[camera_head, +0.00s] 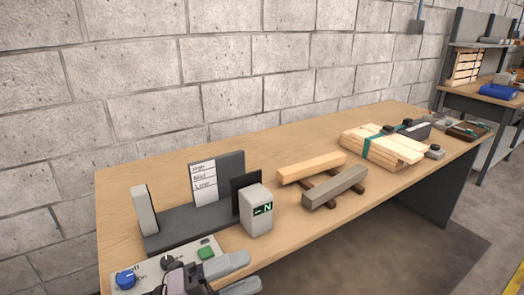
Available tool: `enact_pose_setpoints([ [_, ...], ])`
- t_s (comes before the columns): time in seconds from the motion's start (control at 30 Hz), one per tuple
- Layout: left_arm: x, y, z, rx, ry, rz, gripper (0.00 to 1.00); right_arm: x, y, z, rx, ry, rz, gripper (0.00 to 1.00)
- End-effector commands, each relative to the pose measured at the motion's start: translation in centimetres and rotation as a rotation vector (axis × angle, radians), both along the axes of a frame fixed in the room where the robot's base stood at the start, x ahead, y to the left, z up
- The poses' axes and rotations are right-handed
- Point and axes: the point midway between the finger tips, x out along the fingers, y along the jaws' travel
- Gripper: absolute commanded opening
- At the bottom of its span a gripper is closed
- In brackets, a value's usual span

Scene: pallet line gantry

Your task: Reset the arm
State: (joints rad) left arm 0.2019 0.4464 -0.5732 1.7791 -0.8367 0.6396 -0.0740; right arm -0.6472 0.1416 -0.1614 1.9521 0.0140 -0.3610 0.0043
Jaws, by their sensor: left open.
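My left gripper (248,272) is at the bottom of the head view, near the front edge of the table. Its two grey fingers point right and are apart, with nothing seen between them. It partly covers a pale control panel (149,269) at the table's front left corner. The panel carries a blue knob (125,280), a black knob (170,263) and a green button (206,253). The button is just behind and left of the fingers. My right gripper is not in view.
On the wooden table (290,228) stand a dark stand (185,228) with a label card (203,183), and a grey box with a green display (256,210). Two wooden beams (312,168) (334,187) lie on dark supports. Strapped planks (375,152) lie farther right. A block wall runs behind.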

Motion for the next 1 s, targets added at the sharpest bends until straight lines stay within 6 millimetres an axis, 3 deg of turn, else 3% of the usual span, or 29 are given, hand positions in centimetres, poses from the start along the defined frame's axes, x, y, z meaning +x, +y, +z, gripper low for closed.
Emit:
enact_pose_setpoints([
  [0.17,1.5,3.8,-2.4,-0.264,0.386,0.279,0.65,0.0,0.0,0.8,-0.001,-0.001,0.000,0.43],
  [0.33,0.9,8.6,-8.3,-0.458,0.784,0.550,0.65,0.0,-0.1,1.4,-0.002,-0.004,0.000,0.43],
  [0.47,-2.0,12.2,-14.1,-0.576,1.099,0.751,0.65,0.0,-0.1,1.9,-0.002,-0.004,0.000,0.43],
  [0.63,-7.6,15.2,-20.3,-0.674,1.440,0.956,0.65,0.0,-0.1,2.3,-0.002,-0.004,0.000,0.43],
  [0.8,-11.3,16.3,-23.1,-0.718,1.617,1.053,0.65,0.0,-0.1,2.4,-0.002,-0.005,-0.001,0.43],
  [1.0,-12.0,16.5,-23.6,-0.725,1.651,1.071,0.65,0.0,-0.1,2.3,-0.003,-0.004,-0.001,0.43],
])
